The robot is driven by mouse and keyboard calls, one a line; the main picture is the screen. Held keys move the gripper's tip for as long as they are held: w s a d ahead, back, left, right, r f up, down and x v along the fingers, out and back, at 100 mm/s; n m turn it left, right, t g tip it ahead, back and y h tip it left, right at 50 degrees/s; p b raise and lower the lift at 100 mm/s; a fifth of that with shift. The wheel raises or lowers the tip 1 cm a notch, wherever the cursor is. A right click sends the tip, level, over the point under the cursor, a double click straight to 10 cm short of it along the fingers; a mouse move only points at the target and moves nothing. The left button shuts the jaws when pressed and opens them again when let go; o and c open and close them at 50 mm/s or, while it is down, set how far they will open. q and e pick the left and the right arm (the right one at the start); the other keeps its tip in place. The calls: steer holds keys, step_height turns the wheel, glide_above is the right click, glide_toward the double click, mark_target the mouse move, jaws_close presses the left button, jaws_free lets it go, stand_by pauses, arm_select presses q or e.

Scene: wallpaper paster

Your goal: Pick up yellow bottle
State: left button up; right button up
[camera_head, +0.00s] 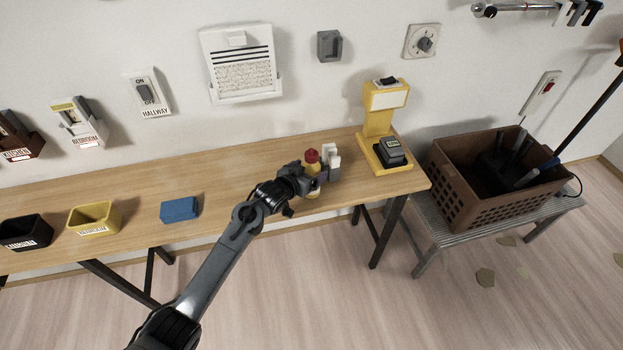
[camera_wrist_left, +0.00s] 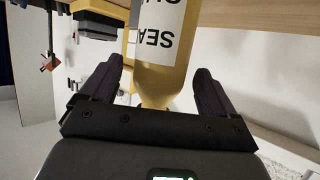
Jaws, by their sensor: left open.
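The yellow bottle (camera_head: 313,192) stands upright on the wooden table, with a red cap (camera_head: 312,156) on top. In the left wrist view the bottle (camera_wrist_left: 178,74) shows upside down, with a white label partly reading "SEA". My left gripper (camera_head: 309,178) is at the bottle; in the wrist view its two dark fingers (camera_wrist_left: 159,68) are open, one on each side of the bottle, with gaps visible. The gripper covers part of the bottle in the head view. My right gripper is not in view.
A white and grey object (camera_head: 331,160) stands close behind and right of the bottle. A yellow stand (camera_head: 377,124) is at the table's right end. A brown crate (camera_head: 470,205) sits on a bench.

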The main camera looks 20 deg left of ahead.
arm_select(q)
steer(key=shift+x, duration=1.15)
steer(key=shift+r, duration=0.1)
steer(key=c, duration=1.3)
